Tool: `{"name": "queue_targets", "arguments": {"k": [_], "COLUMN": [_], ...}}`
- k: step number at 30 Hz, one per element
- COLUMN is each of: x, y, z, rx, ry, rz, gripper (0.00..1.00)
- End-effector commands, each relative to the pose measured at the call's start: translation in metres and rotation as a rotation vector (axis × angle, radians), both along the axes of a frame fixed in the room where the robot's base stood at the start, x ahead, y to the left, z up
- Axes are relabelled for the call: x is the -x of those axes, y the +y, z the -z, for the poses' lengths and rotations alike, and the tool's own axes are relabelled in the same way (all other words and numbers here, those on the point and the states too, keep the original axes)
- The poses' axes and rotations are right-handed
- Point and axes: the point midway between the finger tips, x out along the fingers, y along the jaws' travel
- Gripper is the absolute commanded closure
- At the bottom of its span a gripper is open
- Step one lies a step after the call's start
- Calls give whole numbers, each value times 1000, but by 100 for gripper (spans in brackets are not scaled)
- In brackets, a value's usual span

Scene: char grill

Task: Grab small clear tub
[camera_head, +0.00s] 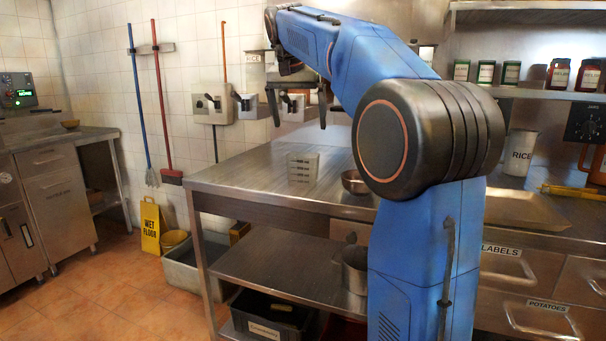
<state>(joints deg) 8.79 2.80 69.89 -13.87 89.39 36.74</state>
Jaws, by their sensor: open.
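A small pale grey, boxy object (303,168) stands on the steel table near its middle. It looks like a small tub or a stack of tubs, but at this size I cannot tell whether it is clear. My gripper (298,118) points down above the table, with its two dark fingers apart and nothing visible between them. In the picture it is directly above the boxy object, with a gap between them. My blue arm hides the right part of the table.
A metal bowl (355,182) sits right of the boxy object, partly behind my arm. The steel table (240,178) is bare on its left. A metal pot (355,268) stands on the lower shelf. A yellow wet-floor sign (150,228) stands on the floor at left.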

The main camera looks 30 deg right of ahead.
Motion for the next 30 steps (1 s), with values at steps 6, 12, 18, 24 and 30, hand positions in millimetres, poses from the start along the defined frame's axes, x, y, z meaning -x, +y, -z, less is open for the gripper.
{"name": "queue_targets", "arguments": {"k": [6,12,18,24,30], "x": [-8,-17,-26,-30,-33], "y": [-10,-19,-29,-33,-35], "z": [32,65,95,109,125], "rx": [-1,-1,-1,-1,-1], "ry": [3,3,3,2,4], "rz": [2,1,1,-1,0], "gripper": [0,0,0,0,0]}}
